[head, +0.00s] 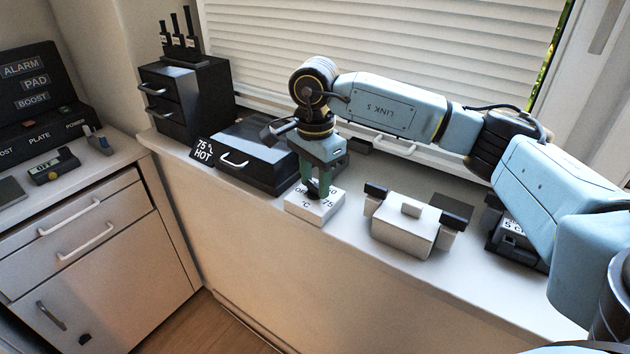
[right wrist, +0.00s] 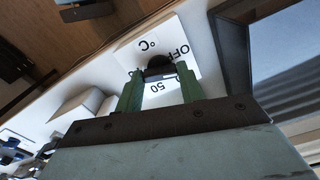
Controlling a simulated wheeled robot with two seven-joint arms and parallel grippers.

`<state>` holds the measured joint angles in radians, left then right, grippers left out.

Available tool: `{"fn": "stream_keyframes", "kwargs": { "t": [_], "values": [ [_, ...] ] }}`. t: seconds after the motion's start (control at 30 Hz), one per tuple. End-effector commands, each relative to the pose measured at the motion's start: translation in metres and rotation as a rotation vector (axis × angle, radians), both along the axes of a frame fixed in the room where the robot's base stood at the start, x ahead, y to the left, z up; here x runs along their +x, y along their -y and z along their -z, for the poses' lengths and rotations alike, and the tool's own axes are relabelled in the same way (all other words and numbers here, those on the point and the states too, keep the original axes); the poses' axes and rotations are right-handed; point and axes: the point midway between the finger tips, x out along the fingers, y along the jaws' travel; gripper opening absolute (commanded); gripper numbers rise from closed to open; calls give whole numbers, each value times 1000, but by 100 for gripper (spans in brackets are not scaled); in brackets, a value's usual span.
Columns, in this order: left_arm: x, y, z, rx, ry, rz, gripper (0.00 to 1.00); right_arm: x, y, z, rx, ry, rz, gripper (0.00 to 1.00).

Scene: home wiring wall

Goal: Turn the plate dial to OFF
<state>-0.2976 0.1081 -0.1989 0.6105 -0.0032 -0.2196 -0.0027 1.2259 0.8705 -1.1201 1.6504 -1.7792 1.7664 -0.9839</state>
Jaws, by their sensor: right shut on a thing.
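The plate dial unit is a white block (head: 312,212) on the counter, marked OFF, 50, 75 and °C. Its white top (right wrist: 172,38) also shows in the right wrist view, with a black knob (right wrist: 158,64) in the middle. My right gripper (head: 318,188) points straight down over the block, its green fingers shut on the knob, one finger on each side. In the right wrist view the gripper (right wrist: 158,82) covers part of the markings. Where the knob points is hidden. My left gripper is not in view.
A black box (head: 262,155) with a 75° HOT sign (head: 203,150) stands left of the dial. A white device with black ends (head: 402,230) stands to its right. The window blind (head: 400,50) rises behind. A panel (head: 35,95) labelled ALARM, PAD, BOOST is far left.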

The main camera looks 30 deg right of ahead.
Motion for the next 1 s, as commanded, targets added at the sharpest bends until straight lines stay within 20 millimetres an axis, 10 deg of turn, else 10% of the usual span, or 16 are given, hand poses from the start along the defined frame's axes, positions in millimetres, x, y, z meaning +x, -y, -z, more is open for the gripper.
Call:
{"fn": "stream_keyframes", "kwargs": {
  "t": [1.0],
  "values": [
    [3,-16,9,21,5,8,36,1,0,-2,1,5,-445,15]
  ]
}}
